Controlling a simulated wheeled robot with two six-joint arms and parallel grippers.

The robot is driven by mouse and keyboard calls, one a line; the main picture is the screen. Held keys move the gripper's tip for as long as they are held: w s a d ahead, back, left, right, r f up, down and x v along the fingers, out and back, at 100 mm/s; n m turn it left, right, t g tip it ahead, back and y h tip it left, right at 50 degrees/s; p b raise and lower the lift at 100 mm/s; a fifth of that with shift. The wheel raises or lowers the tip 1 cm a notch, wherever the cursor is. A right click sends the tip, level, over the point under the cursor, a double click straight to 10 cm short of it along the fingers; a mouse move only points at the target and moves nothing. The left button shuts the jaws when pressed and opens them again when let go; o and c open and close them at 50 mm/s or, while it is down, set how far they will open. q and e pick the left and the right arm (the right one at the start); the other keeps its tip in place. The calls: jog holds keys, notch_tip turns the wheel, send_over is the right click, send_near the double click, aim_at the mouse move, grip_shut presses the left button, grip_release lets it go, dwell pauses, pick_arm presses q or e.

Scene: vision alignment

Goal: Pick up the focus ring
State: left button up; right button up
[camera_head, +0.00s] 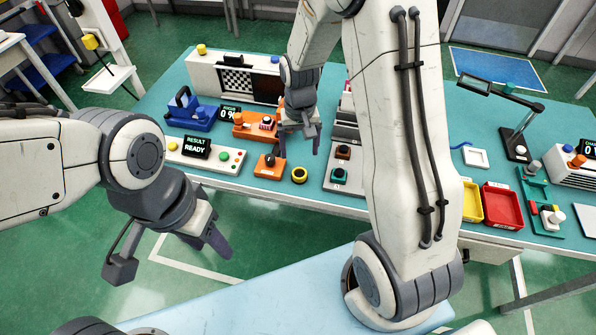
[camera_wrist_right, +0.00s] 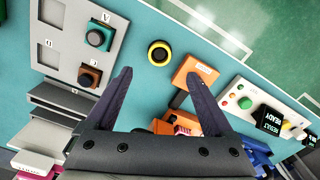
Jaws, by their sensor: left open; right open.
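A small yellow ring with a black centre, which looks like the focus ring (camera_head: 299,175), lies on the teal table near its front edge. In the right wrist view the ring (camera_wrist_right: 160,53) shows ahead of the fingertips, between their lines. My right gripper (camera_head: 300,147) is open and empty, above the table and behind the ring in the head view. It also shows in the right wrist view (camera_wrist_right: 160,76), fingers spread wide and apart from the ring. My left gripper (camera_head: 217,246) is open and empty, in front of the table at the left.
A control box with a READY display (camera_head: 197,147) is further left. Red (camera_head: 503,206) and yellow bins stand at the right.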

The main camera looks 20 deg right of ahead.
aim_at(299, 175)
notch_tip(299, 175, down, 9)
jog(key=shift+w+f+p, duration=0.1)
jog(key=shift+f+p, duration=0.1)
jog(key=shift+p, duration=0.45)
grip_shut()
